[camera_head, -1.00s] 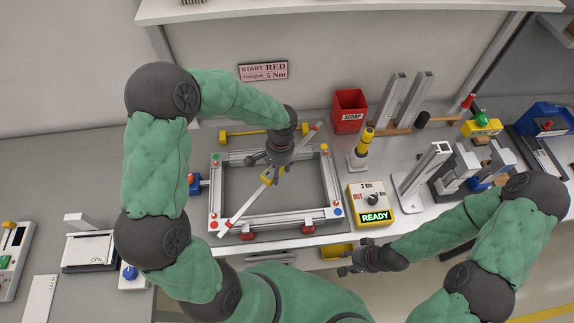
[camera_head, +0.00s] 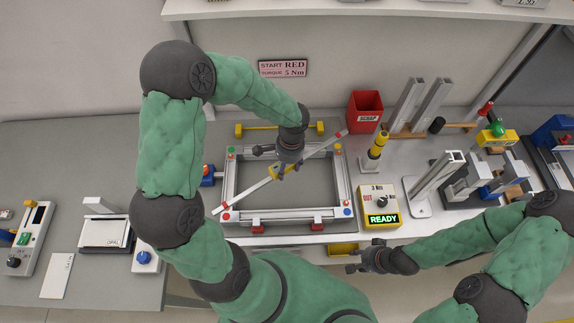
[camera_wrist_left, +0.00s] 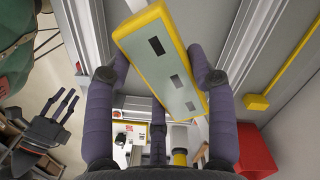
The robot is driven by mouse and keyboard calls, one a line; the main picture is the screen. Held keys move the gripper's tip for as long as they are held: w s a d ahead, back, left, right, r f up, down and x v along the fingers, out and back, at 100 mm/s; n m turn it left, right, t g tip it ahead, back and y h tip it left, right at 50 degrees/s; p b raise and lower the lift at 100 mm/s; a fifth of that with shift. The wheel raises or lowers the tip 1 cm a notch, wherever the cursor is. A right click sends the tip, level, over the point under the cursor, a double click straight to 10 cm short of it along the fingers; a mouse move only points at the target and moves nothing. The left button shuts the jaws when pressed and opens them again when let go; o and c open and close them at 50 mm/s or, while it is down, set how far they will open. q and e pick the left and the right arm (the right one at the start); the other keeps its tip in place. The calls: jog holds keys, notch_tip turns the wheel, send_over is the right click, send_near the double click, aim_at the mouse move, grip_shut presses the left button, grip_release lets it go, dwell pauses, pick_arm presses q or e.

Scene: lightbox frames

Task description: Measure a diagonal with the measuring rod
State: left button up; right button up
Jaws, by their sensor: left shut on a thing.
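The measuring rod (camera_head: 249,192) is a pale bar with red ends and a yellow middle block. It lies slanted over the aluminium frame (camera_head: 228,180), from the red-marked near left corner to just past the orange-marked far right corner. Whether it touches the frame is unclear. My left gripper (camera_head: 285,167) is shut on the rod's yellow block, partly hiding it. In the left wrist view the yellow block with its grey face (camera_wrist_left: 168,65) sits between the fingers. My right gripper (camera_head: 356,261) is open and empty in front of the bench edge.
A control box (camera_head: 381,205) reading READY stands right of the frame. Behind it are a yellow-black tool (camera_head: 376,148) in a holder and a red scrap bin (camera_head: 364,110). A yellow bar (camera_head: 255,129) lies behind the frame. Red clamps (camera_head: 317,226) sit on its near side.

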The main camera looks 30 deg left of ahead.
pick_arm(q)
jog(key=shift+f+b, duration=2.6)
jog(key=shift+f, duration=0.55)
jog(key=o, duration=1.5)
jog(key=r, duration=0.8)
jog(key=w+r, duration=0.1)
jog(key=r, duration=0.3)
jog(key=shift+d, duration=0.3)
